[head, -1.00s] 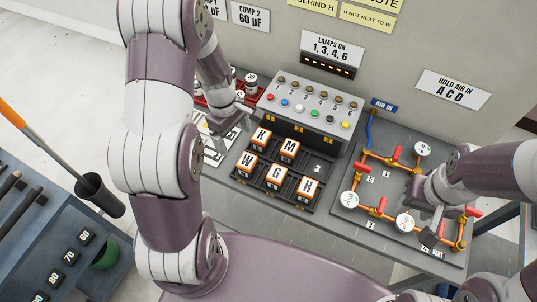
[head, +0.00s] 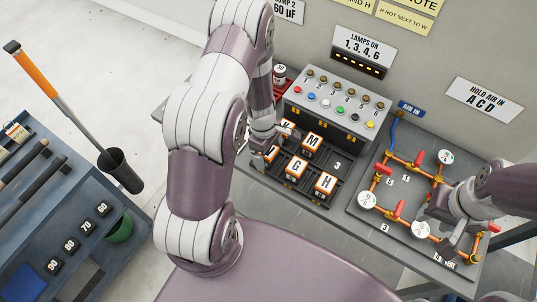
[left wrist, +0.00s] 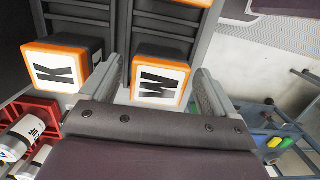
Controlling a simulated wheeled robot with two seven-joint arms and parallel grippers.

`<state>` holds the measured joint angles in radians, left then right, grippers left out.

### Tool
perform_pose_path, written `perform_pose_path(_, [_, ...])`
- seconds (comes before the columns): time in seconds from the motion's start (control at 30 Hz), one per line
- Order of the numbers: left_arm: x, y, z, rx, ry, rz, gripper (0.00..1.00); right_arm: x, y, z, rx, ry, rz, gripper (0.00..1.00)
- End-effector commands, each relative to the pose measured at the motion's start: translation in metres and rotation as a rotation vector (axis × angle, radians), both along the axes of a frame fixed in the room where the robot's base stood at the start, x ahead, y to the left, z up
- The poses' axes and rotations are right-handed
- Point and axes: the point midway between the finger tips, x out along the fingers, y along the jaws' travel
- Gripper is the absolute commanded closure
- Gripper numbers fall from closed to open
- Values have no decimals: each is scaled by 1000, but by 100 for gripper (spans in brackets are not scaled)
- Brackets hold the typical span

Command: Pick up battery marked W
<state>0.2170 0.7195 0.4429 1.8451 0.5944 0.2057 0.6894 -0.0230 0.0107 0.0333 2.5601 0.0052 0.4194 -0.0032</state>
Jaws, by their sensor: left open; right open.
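The battery marked W (left wrist: 158,80) is a dark block with a white, orange-edged face, in the left wrist view. It lies between the two open fingers of my left gripper (left wrist: 155,88), with no clear sign of grip. In the head view my left gripper (head: 266,143) is over the left end of the battery rack (head: 335,181) and hides most of W (head: 271,154). The battery K (left wrist: 58,68) is just left of the fingers in the wrist view. My right gripper (head: 452,246) is open and empty over the pipe board.
Batteries M (head: 312,142), G (head: 295,169) and H (head: 325,183) sit in the rack close by. The lamp box (head: 335,108) stands behind it. The pipe board (head: 370,222) is at right. A red rack with jars (left wrist: 28,125) is near the left finger.

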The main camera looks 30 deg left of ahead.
Motion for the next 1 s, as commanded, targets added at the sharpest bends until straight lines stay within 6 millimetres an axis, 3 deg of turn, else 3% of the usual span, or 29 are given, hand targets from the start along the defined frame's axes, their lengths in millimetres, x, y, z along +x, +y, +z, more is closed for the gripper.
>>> perform_pose_path(0.2, [0, 0, -2, 1, -1, -1, 11, 0, 0, 0, 0, 0, 0, 57])
perform_pose_path(0.4, [1, 0, -1, 0, -1, -1, 76, 0, 0, 0, 0, 0, 0, 57])
perform_pose_path(0.43, [1, 0, -1, 1, -1, -1, 82, 0, 0, 0, 0, 0, 0, 57])
perform_pose_path(0.77, [1, 0, 5, 1, -4, 0, 82, 0, 0, 1, 0, 0, 0, 57])
perform_pose_path(1.0, [2, 0, 44, 1, -7, -2, 82, 0, 0, 5, 0, 0, 0, 57])
